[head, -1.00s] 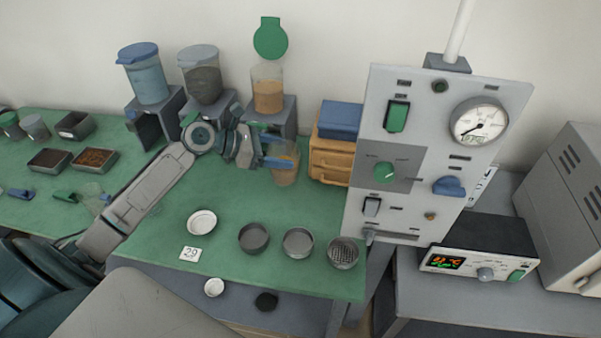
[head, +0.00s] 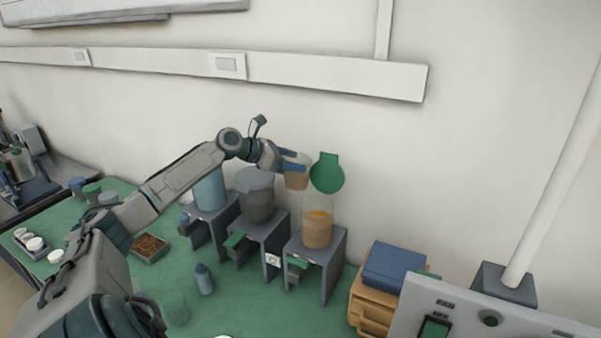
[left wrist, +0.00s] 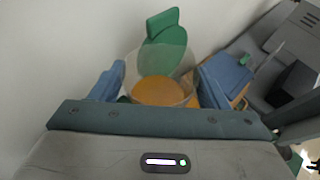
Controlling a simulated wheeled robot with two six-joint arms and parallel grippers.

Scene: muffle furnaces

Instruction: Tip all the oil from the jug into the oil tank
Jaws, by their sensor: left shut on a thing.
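My left gripper (head: 291,165) is shut on a clear jug (head: 297,176) with amber oil in it, held up high by the wall. The jug also shows between the blue fingers in the left wrist view (left wrist: 160,80). It looks about upright. The oil tank (head: 317,222) is a clear vessel part filled with amber oil, on a grey stand. Its round green lid (head: 327,173) stands open above it. The jug is above and just left of the tank's mouth, beside the open lid. My right gripper does not show.
A tank of dark stuff (head: 257,197) and a blue tank (head: 209,190) stand on grey stands left of the oil tank. A blue box (head: 394,268) on an orange case (head: 371,307) is at the right. A small bottle (head: 203,279) stands on the green table in front.

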